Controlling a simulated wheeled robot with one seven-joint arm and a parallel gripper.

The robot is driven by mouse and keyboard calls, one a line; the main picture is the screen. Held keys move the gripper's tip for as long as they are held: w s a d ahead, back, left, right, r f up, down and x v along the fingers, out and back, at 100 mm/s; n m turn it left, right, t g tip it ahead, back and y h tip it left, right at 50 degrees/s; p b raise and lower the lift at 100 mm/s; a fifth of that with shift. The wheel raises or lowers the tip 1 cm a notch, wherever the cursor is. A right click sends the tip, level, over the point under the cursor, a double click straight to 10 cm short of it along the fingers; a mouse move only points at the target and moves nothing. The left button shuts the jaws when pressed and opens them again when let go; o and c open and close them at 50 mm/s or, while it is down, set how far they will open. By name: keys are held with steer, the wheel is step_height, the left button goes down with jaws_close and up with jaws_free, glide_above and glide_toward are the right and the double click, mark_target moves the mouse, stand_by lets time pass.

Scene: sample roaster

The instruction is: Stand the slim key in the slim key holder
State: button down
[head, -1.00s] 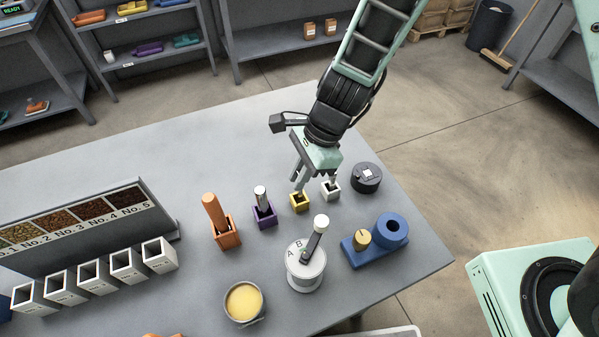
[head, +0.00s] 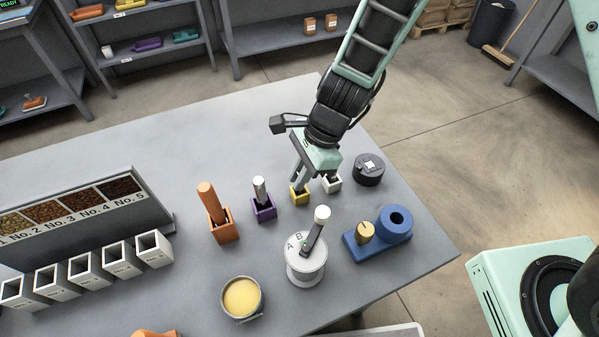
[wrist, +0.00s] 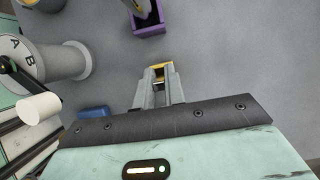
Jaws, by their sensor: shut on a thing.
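My gripper (head: 298,190) points down at a small yellow holder (head: 299,199) on the grey table, its fingertips at the holder's mouth. In the wrist view, my fingers (wrist: 157,76) are close together, and the yellow holder's rim (wrist: 164,67) shows just past them. My gripper is shut on the slim key, but the fingers hide it; I cannot tell how deep it sits in the holder or whether it touches the walls.
A purple holder (head: 264,213) with a silver key and an orange holder (head: 225,232) with an orange key stand left. A white holder (head: 332,186) is close on the right. A lever drum (head: 305,270) and blue fixture (head: 358,250) stand in front.

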steer(key=shift+f, duration=0.4)
steer(key=c, duration=1.4)
jaws_free()
steer(key=p+v, duration=0.1)
steer(key=v, duration=1.6)
steer(key=shift+r, duration=0.3)
steer(key=s+d+r+n+h, duration=0.1)
steer(key=s+n, duration=0.4)
steer(key=n, duration=0.2)
steer(key=s+d+r+n+t+h, duration=0.1)
steer(key=s+d+n, duration=0.1)
steer(key=s+n, duration=0.4)
steer(key=s+d+r+n+h, duration=0.1)
steer(key=s+n, duration=0.5)
steer(key=n, duration=0.3)
steer(key=shift+s+d+r+h, duration=0.15)
steer(key=shift+r+h, duration=0.1)
steer(key=shift+h, duration=0.15)
